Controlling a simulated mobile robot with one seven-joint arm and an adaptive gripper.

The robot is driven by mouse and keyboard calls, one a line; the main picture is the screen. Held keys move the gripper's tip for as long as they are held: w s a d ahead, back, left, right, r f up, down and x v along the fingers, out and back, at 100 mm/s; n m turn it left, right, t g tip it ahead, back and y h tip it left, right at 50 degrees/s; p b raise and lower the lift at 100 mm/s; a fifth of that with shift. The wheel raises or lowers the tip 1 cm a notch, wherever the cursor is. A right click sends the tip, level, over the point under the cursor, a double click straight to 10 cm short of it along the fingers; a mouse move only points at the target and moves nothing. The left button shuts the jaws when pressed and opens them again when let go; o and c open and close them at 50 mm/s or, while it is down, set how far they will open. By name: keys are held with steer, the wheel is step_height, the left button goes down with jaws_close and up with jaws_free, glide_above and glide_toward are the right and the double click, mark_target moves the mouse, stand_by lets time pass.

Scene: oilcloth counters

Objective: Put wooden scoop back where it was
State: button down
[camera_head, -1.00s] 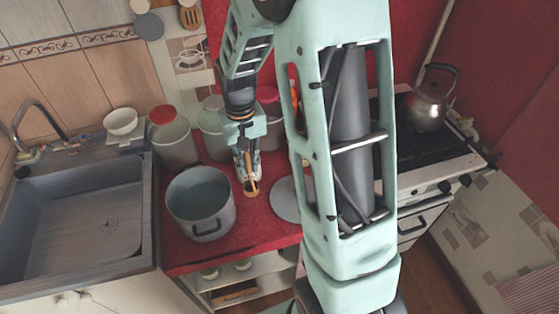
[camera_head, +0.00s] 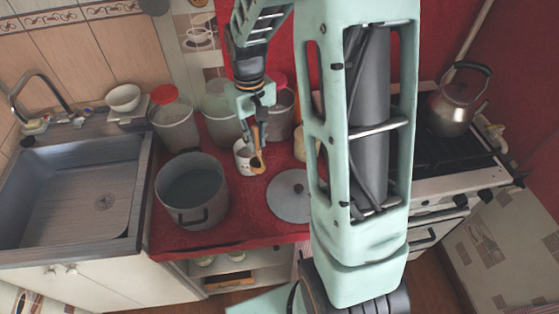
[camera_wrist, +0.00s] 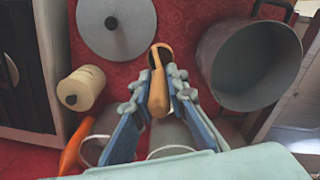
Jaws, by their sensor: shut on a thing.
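My gripper (camera_head: 258,143) is shut on the wooden scoop (camera_head: 258,162) and holds it over the red counter (camera_head: 240,215). In the wrist view, the scoop (camera_wrist: 158,85) sits between the two fingertips of my gripper (camera_wrist: 158,92), with its round bowl end pointing away from my wrist. In the head view, a white mug (camera_head: 241,158) stands just left of the scoop, partly hidden by my gripper. I cannot tell whether the scoop touches the mug or the counter.
A large grey pot (camera_head: 170,210) stands to the left and a round grey lid (camera_head: 290,205) lies to the right. Canisters (camera_head: 174,125) line the back. A cream jar (camera_wrist: 85,88) stands near the lid. The sink (camera_head: 90,205) is left; a kettle (camera_head: 452,108) is on the stove.

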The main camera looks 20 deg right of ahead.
steer(key=shift+w+f+n+b, duration=0.15)
steer(key=shift+f+n+b, duration=0.35)
steer(key=shift+n+b, duration=0.25)
steer(key=w+d+f+n+b, duration=0.7)
steer(key=w+d+f+n, duration=0.2)
steer(key=f, duration=0.4)
steer(key=shift+w+d, duration=0.9)
steer(key=shift+w, duration=0.45)
steer(key=shift+n, duration=0.25)
